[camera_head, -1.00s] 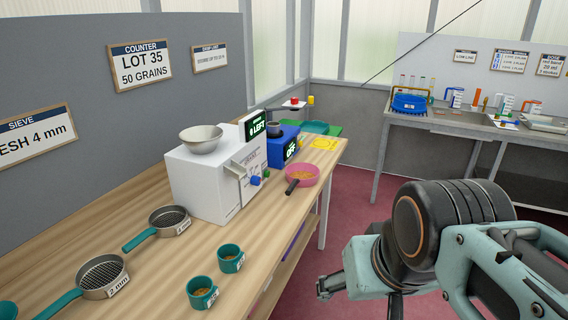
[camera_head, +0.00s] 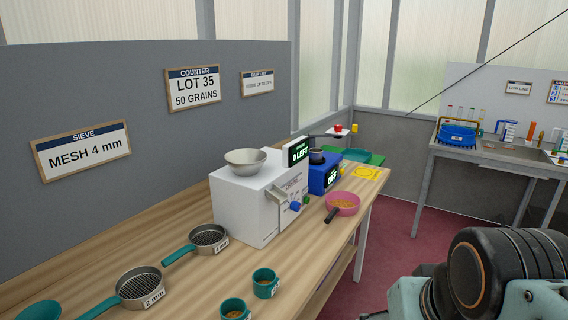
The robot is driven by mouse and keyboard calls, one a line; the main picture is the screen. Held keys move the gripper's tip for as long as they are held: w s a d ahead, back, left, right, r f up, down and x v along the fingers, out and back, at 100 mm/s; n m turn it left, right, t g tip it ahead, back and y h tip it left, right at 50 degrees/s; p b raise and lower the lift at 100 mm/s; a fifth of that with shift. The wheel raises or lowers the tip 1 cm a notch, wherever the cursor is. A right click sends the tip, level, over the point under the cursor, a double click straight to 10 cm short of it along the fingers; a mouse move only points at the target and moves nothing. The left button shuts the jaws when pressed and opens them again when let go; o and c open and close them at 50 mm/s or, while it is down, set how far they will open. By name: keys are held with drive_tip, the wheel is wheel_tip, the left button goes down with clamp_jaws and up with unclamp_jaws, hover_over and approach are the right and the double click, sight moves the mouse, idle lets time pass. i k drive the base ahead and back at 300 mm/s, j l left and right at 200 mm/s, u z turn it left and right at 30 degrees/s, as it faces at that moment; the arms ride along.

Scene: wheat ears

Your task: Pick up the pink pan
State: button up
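The pink pan (camera_head: 343,203) stands upright on the wooden bench near its right edge, just right of the white counter machine. It holds tan grains, and its dark handle (camera_head: 331,215) points toward the lower left. My arm shows at the bottom right, apart from the pan and off the bench. My gripper's fingers are cut off or hidden at the bottom edge, so their state does not show.
The white counter machine (camera_head: 250,206) with a metal bowl (camera_head: 245,161) stands left of the pan. A blue device (camera_head: 324,177) stands behind it. Two sieves and teal cups (camera_head: 265,283) lie nearer on the bench (camera_head: 190,290). The floor right of the bench is open.

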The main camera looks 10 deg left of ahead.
sight(340, 204)
drive_tip(key=i+l+u, duration=0.3)
drive_tip(key=i, duration=0.25)
drive_tip(key=i+l+u, duration=0.3)
drive_tip(key=i+l, duration=0.15)
drive_tip(key=l, duration=0.2)
